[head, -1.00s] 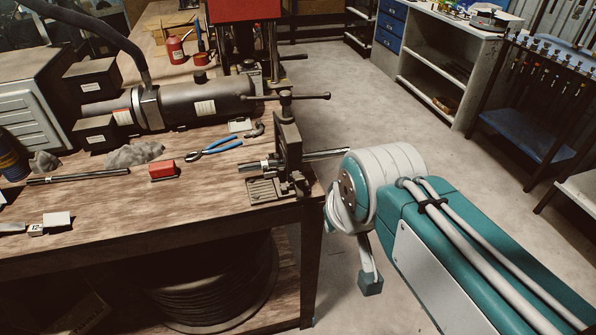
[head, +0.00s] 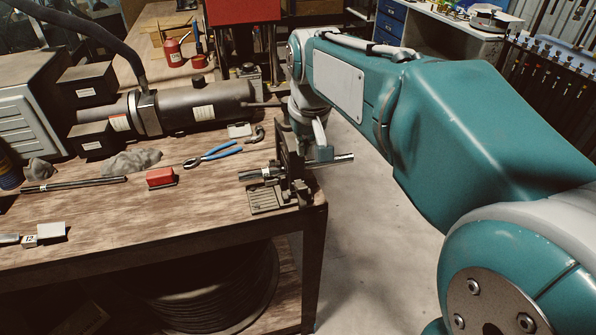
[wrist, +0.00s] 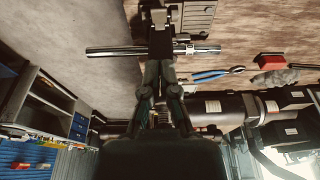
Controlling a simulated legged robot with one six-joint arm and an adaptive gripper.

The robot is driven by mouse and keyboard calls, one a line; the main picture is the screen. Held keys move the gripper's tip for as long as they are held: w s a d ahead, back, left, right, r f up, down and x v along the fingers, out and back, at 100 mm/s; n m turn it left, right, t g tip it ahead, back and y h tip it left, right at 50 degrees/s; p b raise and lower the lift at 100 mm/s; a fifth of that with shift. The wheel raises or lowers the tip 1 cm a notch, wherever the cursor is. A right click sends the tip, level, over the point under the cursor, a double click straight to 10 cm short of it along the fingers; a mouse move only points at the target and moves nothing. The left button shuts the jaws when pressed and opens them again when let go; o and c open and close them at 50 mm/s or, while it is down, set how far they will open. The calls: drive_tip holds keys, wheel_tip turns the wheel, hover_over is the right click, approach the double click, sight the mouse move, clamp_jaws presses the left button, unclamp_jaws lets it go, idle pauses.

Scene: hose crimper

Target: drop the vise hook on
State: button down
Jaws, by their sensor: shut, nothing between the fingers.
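The dark vise (head: 290,165) stands at the right end of the workbench, with a metal tube (head: 333,158) running across it and past the bench edge. In the wrist view the vise (wrist: 161,42) and tube (wrist: 115,52) lie just beyond the fingertips. My gripper (wrist: 160,72) is shut and empty, pointing at the vise's upper part; whether it touches is unclear. In the head view my arm's end hides the vise top and handle, and I cannot clearly make out the fingers. I cannot pick out the vise hook as a separate part.
Blue-handled pliers (head: 213,155), a red block (head: 160,178) and a dark rod (head: 73,184) lie on the workbench (head: 130,215). A large grey cylinder (head: 200,105) lies behind the vise. Bare floor (head: 370,220) is right of the bench.

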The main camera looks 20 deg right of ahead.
sight(300, 185)
drive_tip(key=x, duration=1)
drive_tip(key=shift+w+f, duration=0.1)
idle(0.4)
